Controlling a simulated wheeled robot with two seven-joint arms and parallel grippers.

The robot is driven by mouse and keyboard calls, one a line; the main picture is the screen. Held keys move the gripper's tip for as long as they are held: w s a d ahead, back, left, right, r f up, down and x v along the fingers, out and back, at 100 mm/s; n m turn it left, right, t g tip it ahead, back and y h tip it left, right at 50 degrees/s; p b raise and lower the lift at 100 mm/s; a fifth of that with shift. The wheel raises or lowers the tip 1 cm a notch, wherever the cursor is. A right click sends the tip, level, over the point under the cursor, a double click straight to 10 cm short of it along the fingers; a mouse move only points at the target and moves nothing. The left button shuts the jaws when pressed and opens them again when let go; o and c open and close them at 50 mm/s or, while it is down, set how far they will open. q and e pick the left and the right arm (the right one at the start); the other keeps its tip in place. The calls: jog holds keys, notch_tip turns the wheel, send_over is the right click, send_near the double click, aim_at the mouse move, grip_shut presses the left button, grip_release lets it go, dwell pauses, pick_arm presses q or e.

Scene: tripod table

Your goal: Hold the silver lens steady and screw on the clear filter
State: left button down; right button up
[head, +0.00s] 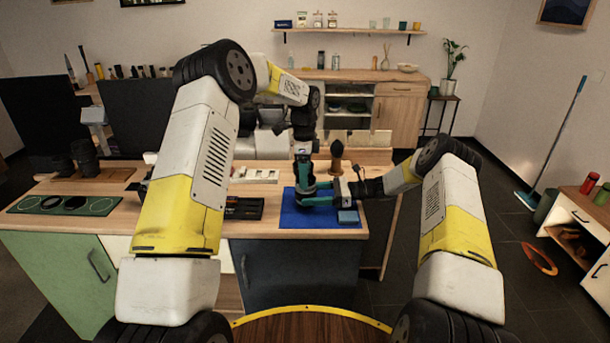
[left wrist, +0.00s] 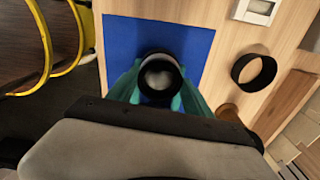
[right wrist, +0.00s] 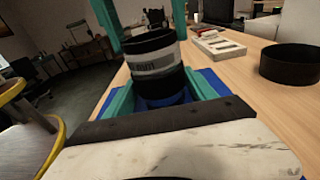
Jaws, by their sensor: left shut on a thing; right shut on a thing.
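The silver lens (right wrist: 156,62), a black barrel with a lettered silver band, stands upright above the blue mat in the right wrist view. My right gripper (right wrist: 160,92) is shut on its lower part from the side. The clear filter (left wrist: 160,76) shows from above as a dark ring around pale glass. It sits at the top of the lens, apparently touching; I cannot tell how far it is threaded. My left gripper (left wrist: 158,90) points down and is shut on the filter. In the head view, the grippers hide most of the lens and filter.
The blue mat (head: 310,219) lies at the table's right end, with a small blue-grey block (head: 347,217) on it. A loose black ring (left wrist: 254,71) lies beside the mat, near a pale tray (right wrist: 218,46). A green board (head: 66,206) lies far left.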

pick_arm(q)
jog(key=shift+d+f, duration=0.1)
jog(key=m, duration=0.3)
jog(key=c, duration=0.6)
grip_release()
jog(key=shift+c, duration=0.2)
